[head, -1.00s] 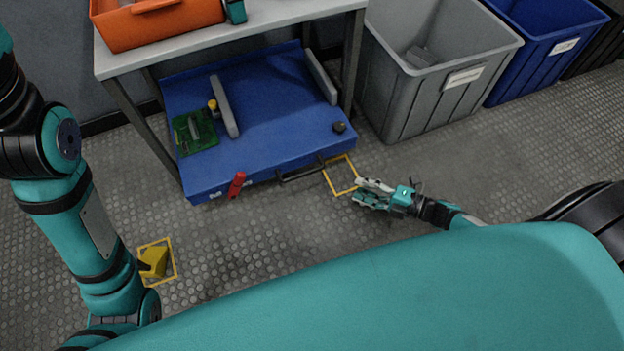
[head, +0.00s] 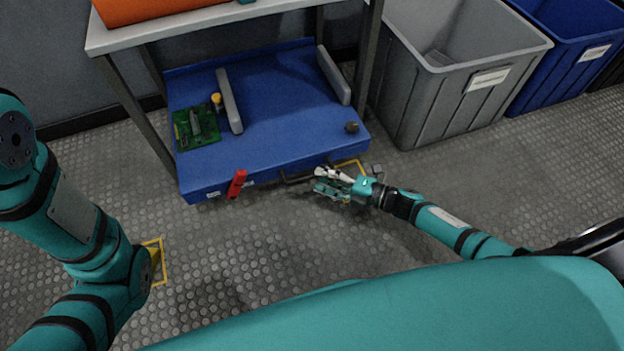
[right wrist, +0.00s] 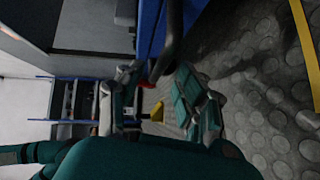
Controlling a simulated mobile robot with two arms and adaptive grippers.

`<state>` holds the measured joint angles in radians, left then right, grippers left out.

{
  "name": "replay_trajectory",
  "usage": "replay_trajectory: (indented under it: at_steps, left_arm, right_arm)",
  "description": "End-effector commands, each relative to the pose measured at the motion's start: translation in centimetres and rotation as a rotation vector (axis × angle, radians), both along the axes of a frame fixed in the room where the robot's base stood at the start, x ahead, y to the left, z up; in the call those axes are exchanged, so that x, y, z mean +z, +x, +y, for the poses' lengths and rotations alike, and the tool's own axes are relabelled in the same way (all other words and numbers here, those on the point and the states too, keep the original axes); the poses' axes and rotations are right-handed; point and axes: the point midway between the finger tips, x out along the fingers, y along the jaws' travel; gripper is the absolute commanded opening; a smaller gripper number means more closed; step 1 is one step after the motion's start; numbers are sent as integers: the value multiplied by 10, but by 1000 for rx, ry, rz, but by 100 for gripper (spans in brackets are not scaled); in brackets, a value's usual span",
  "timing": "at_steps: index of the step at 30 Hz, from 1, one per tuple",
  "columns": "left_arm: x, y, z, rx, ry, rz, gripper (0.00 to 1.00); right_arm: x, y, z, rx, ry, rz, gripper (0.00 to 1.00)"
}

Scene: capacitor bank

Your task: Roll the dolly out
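The blue dolly (head: 275,115) stands under the table, its front edge sticking out a little. A black bar handle (head: 302,177) is on its front face, and a red lever (head: 237,184) is left of it. My right gripper (head: 322,183) is open just in front of the handle's right end. In the right wrist view its spread fingers (right wrist: 160,103) face the dark handle (right wrist: 172,42); I cannot tell whether they touch it. My left gripper is not in view.
A grey bin (head: 440,100) and blue bin (head: 570,50) stand right. Yellow floor outlines show (head: 350,164). The floor in front is clear.

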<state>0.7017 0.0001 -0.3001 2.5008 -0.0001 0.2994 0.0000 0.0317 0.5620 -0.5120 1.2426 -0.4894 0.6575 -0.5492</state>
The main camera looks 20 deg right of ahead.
Motion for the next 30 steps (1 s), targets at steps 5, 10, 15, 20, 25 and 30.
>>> replay_trajectory:
  at_steps: [5, 10, 15, 20, 25, 30]
  left_arm:
    - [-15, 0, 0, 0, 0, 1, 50]
    - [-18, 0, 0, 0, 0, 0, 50]
    - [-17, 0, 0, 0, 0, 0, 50]
    - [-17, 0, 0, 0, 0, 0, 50]
    - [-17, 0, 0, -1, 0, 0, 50]
    - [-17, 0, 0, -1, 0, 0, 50]
  right_arm:
    - [-6, 18, 20, 1, 0, -1, 36]
    - [-6, 25, 27, 0, -1, -1, 36]
    - [-5, 26, 28, 0, -1, 1, 36]
    - [-5, 25, 28, 0, -1, 1, 30]
    - [-5, 25, 28, 0, -1, 1, 8]
    - [-5, 25, 28, 0, 0, 0, 0]
